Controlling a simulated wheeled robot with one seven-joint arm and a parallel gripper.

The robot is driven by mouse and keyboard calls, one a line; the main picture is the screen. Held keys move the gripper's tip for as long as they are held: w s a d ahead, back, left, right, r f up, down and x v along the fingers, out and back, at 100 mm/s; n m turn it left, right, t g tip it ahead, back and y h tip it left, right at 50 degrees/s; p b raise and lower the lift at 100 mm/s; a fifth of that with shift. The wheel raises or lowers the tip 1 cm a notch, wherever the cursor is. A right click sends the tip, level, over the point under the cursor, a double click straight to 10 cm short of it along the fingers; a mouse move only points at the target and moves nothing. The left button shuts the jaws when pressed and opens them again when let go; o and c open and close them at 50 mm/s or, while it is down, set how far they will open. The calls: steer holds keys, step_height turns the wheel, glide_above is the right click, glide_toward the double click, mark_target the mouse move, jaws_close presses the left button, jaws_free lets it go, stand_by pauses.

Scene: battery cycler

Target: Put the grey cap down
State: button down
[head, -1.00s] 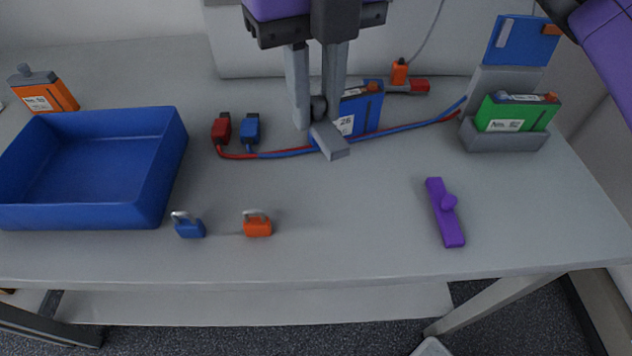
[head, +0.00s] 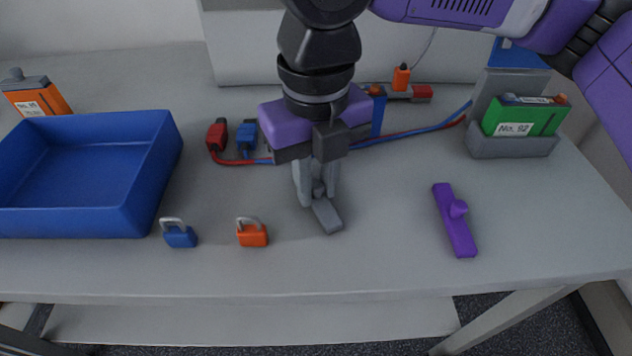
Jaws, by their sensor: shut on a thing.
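The grey cap (head: 327,215) is a small grey bar with a knob on top, in the head view near the middle of the table. My gripper (head: 318,192) points down and is shut on the cap's knob. The cap is low over the bare table front, right of the orange padlock. I cannot tell whether its underside touches the table. My gripper and arm hide most of the blue battery (head: 378,112) behind.
A blue tray (head: 150,180), a blue padlock (head: 180,236) and an orange padlock (head: 252,235) are to the left. A purple cap (head: 455,222) lies right. Red and blue cables (head: 420,130) run behind. A green battery (head: 525,118) sits in a grey holder (head: 512,146). Table between cap and purple cap is clear.

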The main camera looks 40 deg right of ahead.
mark_target(316, 183)
steer(key=shift+f, duration=0.1)
steer(key=c, duration=1.3)
jaws_free()
step_height(316, 183, up, 12)
steer(key=p, duration=0.3)
